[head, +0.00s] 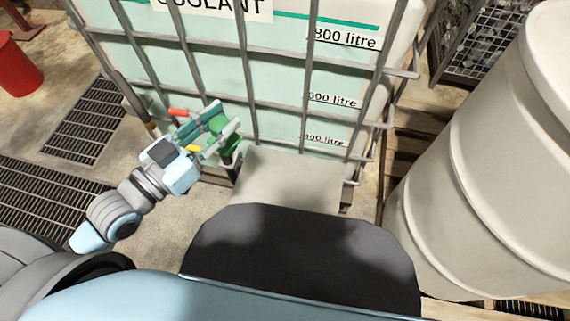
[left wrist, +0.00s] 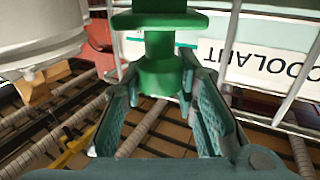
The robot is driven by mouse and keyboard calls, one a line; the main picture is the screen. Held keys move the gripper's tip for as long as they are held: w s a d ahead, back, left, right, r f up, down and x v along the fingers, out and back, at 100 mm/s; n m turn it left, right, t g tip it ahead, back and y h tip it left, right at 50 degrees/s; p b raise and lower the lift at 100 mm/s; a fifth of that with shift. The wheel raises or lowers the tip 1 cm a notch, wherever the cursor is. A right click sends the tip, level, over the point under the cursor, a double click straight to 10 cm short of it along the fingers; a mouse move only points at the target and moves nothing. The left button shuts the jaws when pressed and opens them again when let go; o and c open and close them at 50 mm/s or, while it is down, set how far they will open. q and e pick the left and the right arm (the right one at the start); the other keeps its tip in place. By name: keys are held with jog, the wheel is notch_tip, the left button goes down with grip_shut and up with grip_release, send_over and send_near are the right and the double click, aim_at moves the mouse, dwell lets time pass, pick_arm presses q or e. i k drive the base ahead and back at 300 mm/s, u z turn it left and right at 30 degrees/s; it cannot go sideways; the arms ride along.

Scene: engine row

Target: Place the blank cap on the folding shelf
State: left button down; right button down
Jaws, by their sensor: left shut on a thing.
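The blank cap (head: 217,124) is a green part with a wide flange and a narrower stem. My left gripper (head: 222,128) is shut on it, in front of the tank's cage and up and left of the shelf. In the left wrist view the cap (left wrist: 160,75) sits between the two fingers, flange outward. The folding shelf (head: 290,180) is a bare pale grey panel at the foot of the caged tank; my own dark body part hides some of the space before it. My right gripper is not in view.
The caged coolant tank (head: 280,75) stands behind the shelf. Red (head: 178,112) and yellow (head: 192,149) parts show close to my left gripper. A large cream drum (head: 490,160) fills the right side. A red container (head: 15,65) and floor grates (head: 88,120) are at left.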

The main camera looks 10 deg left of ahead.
aim_at(287, 194)
jog(key=z, duration=2.6)
jog(key=k, duration=1.7)
jog(key=u, duration=0.05)
